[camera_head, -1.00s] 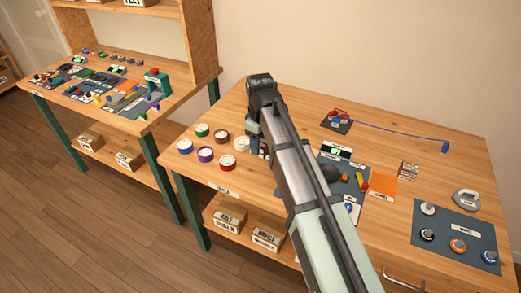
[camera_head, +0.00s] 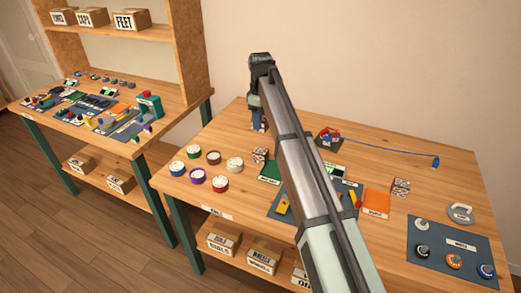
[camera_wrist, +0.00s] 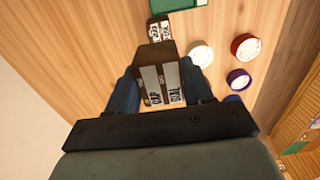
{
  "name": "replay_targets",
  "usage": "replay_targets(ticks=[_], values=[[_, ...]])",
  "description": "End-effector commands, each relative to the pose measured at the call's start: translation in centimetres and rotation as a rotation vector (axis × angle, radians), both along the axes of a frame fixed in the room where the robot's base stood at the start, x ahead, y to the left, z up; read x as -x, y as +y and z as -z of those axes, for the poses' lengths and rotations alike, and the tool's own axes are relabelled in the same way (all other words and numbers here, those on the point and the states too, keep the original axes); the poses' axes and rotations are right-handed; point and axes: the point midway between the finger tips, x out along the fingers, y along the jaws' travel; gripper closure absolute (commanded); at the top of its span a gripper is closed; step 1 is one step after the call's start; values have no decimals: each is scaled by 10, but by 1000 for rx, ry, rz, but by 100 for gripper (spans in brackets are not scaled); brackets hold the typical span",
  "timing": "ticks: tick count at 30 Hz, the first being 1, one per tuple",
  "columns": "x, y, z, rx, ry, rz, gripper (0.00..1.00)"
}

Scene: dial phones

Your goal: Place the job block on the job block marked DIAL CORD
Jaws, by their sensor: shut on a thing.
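My gripper (camera_wrist: 160,92) is shut on a wooden job block (camera_wrist: 160,82) with white label strips; one word reads DIAL, the rest is hard to read. In the head view my gripper (camera_head: 257,122) is at the back left of the bench, and the held block cannot be made out there. A second job block (camera_head: 260,155) stands on the bench in front of my gripper, beside a green mat; it also shows in the wrist view (camera_wrist: 160,28). A third block (camera_head: 401,187) stands at the right. Their labels are too small to read for DIAL CORD.
Several round coloured-rim tins (camera_head: 198,177) sit at the left of the bench. My arm crosses the middle and hides part of the blue-grey mat. An orange mat (camera_head: 376,203), a dial mat (camera_head: 455,250) and a blue cord (camera_head: 385,149) lie to the right.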

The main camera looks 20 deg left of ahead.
Motion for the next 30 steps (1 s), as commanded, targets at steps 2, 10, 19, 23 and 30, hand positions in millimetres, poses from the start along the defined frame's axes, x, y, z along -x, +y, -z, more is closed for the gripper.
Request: replay_targets(ticks=[2, 10, 19, 23, 30], values=[[1, 0, 4, 0, 0, -12, 80], [1, -1, 43, 1, 1, -15, 80], [1, 0, 71, 0, 0, -14, 80], [1, -1, 87, 1, 1, -14, 80], [0, 0, 100, -1, -1, -14, 80]])
